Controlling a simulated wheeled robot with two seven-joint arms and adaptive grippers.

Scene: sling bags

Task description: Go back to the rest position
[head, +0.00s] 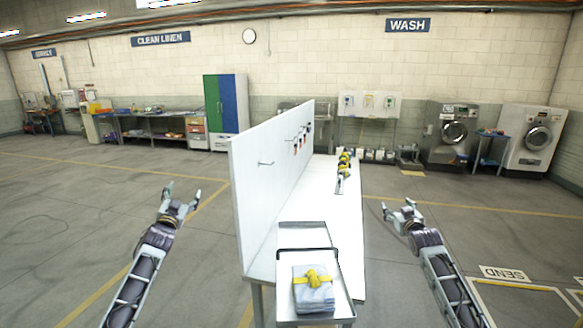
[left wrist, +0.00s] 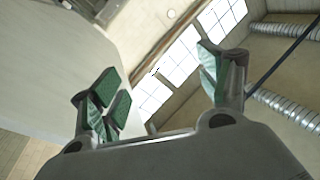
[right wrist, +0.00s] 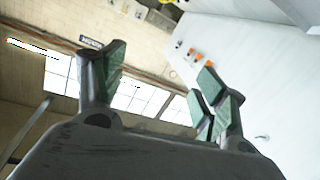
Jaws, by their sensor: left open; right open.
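My left gripper (head: 181,198) is open and empty, over the floor to the left of the white upright panel. Its spread fingers also show in the left wrist view (left wrist: 160,95). My right gripper (head: 402,211) is open and empty, to the right of the white table. Its spread fingers also show in the right wrist view (right wrist: 160,85). Neither gripper touches anything.
The white panel (head: 262,180) stands along the table's left side, with hooks and small coloured tags (head: 304,138). Yellow and dark items (head: 345,162) lie in a row at the table's far end. The table's middle (head: 325,205) is clear. Open floor lies on both sides.

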